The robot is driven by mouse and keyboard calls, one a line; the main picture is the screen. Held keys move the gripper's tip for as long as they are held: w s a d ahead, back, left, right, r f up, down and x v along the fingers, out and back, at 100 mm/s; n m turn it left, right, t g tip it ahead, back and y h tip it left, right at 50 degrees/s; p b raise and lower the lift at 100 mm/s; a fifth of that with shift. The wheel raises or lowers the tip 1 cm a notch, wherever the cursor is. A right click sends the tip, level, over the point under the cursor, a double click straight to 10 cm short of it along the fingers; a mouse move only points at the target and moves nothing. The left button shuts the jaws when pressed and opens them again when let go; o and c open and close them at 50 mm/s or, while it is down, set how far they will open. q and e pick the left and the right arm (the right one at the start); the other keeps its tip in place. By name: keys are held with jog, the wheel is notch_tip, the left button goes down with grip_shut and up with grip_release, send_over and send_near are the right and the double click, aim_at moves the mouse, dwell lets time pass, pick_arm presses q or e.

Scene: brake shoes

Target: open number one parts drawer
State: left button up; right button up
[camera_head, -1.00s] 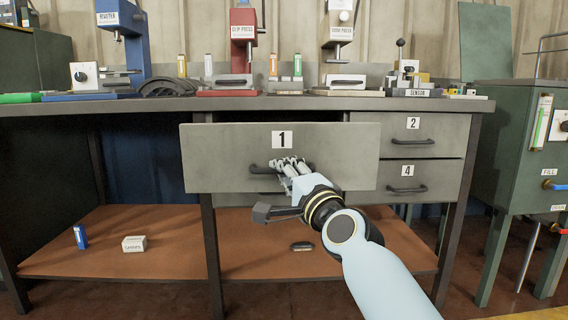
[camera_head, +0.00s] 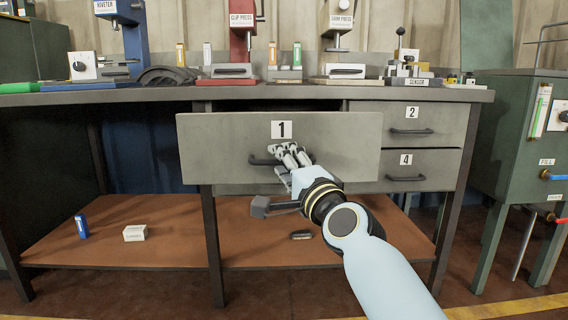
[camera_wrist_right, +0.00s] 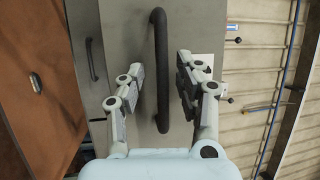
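The number one parts drawer (camera_head: 225,145) has a grey front with a "1" label and stands out from the bench, with a dark gap above its front. Its dark bar handle (camera_wrist_right: 160,70) runs upright through the middle of the right wrist view; in the head view its left end (camera_head: 256,161) shows beside my fingers. My right gripper (camera_head: 283,152) is at the handle. In the right wrist view its fingers (camera_wrist_right: 160,85) stand on either side of the bar, open, with a gap to the left finger. The right finger is close to the bar. My left gripper is out of view.
Drawers 2 (camera_head: 440,125) and 4 (camera_head: 437,172) are shut at the right. The bench top (camera_head: 300,96) carries presses and fixtures. A brown lower shelf (camera_head: 180,228) holds a few small boxes. A green cabinet (camera_head: 520,130) stands at the right.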

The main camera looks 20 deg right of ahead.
jog(key=shift+s, duration=0.1)
jog(key=v, duration=1.2)
